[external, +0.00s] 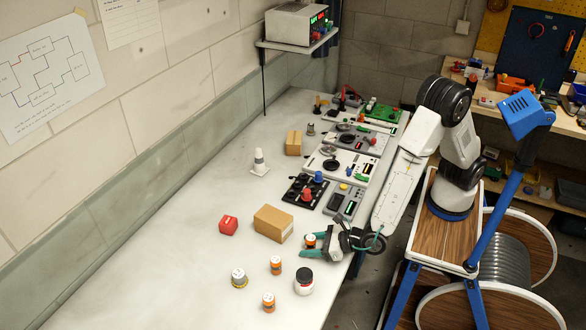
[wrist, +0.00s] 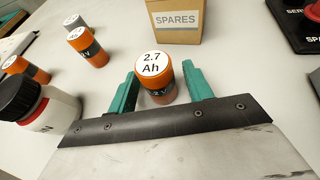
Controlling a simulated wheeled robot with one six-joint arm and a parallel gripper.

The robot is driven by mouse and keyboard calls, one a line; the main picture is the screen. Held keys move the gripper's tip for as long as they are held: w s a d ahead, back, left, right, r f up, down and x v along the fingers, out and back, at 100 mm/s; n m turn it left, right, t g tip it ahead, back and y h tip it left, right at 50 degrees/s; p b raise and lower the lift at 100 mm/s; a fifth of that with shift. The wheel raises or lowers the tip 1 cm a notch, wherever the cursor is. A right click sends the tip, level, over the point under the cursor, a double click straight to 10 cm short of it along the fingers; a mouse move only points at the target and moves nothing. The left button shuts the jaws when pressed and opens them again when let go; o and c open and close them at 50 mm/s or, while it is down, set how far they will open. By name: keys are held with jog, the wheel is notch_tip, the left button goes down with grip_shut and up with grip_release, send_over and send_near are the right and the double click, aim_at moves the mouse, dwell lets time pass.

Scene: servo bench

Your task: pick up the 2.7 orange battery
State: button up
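The 2.7 orange battery (wrist: 157,84) stands upright on the bench, with "2.7 Ah" on its white top and a dark label on its side. It also shows in the external view (external: 310,241), partly hidden by my gripper. My gripper (external: 316,243) is low over the bench at its right edge. In the wrist view its two teal fingers (wrist: 160,76) are apart, one on each side of the battery. A gap shows at the right finger; the left finger is close, and I cannot tell whether it touches.
Other orange batteries (external: 276,265) (external: 268,302) and a black-lidded white jar (external: 304,284) stand nearby. A cardboard SPARES box (external: 273,223) is behind the battery. A red block (external: 228,225) and a black panel with knobs (external: 303,193) lie farther off. The bench's left part is clear.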

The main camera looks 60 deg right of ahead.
jog(key=c, duration=0.9)
